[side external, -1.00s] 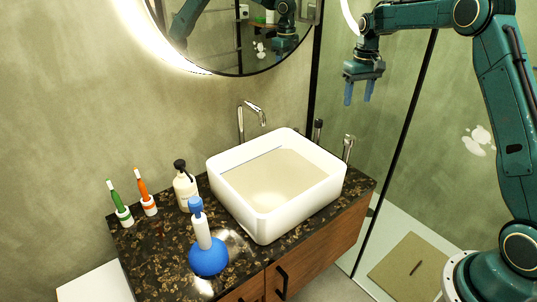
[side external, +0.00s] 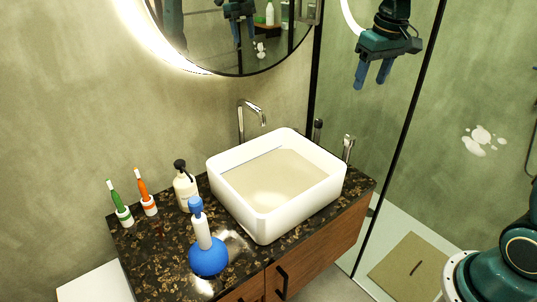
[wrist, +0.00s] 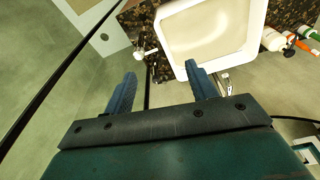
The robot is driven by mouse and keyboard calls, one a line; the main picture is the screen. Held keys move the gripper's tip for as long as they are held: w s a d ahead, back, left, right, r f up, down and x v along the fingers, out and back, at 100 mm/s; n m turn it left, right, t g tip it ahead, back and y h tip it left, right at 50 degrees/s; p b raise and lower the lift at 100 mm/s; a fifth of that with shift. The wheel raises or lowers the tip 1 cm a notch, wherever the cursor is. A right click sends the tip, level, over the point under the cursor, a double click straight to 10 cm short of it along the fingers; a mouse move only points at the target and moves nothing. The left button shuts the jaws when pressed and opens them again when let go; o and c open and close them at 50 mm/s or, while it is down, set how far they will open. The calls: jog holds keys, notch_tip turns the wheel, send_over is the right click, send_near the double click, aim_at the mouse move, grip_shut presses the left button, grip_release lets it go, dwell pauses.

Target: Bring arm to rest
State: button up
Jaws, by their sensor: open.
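My gripper (side external: 372,75) is at the top right of the side external view, in the air above and to the right of the sink. It is teal with two blue fingers pointing down. The fingers are apart with nothing between them. In the wrist view my gripper (wrist: 160,92) shows its two spread fingers, with the white sink (wrist: 212,35) beyond them. Most of my arm is outside the side external view; part of its lower end shows at the bottom right.
A white basin (side external: 225,190) stands on a dark speckled counter (side external: 150,240).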

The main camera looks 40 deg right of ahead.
jog(key=s+a+n+t, duration=0.1)
jog(key=s+a, duration=0.4)
jog(key=s, duration=0.6)
jog(key=s+a+f+n+t, duration=0.1)
jog(key=s+a, duration=0.4)
jog(key=s, duration=0.7)
jog(key=shift+s+a+f+t+y, duration=0.3)
jog(key=shift+a+t, duration=0.1)
jog(key=shift+t, duration=0.3)
